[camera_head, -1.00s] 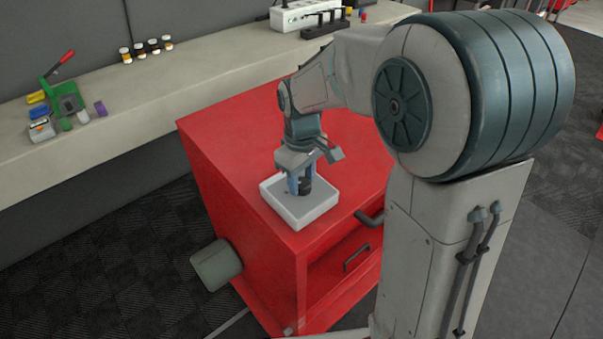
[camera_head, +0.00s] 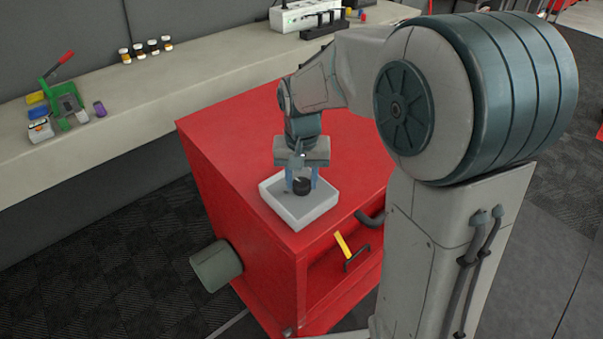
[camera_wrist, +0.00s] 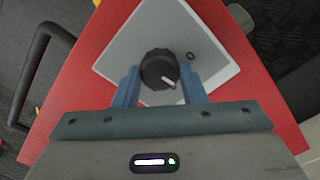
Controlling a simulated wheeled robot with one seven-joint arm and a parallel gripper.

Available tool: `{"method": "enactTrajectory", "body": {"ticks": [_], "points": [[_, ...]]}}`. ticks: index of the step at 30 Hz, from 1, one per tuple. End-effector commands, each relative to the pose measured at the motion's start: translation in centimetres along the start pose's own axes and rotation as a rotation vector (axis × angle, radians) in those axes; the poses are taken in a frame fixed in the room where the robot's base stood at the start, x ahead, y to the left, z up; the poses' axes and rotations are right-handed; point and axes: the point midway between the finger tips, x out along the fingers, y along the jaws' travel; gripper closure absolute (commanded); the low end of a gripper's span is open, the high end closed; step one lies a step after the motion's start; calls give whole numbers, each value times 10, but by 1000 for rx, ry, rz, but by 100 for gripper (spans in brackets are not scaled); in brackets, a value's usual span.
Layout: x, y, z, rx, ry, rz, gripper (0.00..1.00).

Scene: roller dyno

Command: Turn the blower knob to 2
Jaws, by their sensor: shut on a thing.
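The blower knob (camera_wrist: 158,68) is round and black with a white pointer line, on a light grey control box (camera_head: 316,211) atop a red cabinet. In the wrist view the pointer line faces the lower right, towards my gripper body. A small ring-shaped mark shows on the box face right of the knob. In the head view the knob (camera_head: 301,187) sits below my gripper (camera_head: 301,180). My gripper's blue fingers are on either side of the knob and shut on it. No number 2 is readable.
The red cabinet (camera_head: 225,150) has a drawer handle (camera_head: 357,258) at its front, with a yellow strip (camera_head: 343,245) beside it. A grey cylinder (camera_head: 216,266) sticks out of its left side. A long bench (camera_head: 150,100) with small items runs behind.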

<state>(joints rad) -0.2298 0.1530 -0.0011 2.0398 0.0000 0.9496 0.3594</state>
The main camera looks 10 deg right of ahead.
Motion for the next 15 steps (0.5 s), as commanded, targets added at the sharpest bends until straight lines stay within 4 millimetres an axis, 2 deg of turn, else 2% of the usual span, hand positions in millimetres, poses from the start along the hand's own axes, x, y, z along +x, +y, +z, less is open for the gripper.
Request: {"method": "enactTrajectory", "body": {"ticks": [6, 15], "points": [[-1, 0, 0, 195, 1, -1, 85], [-1, 0, 0, 400, 1, -1, 85]]}}
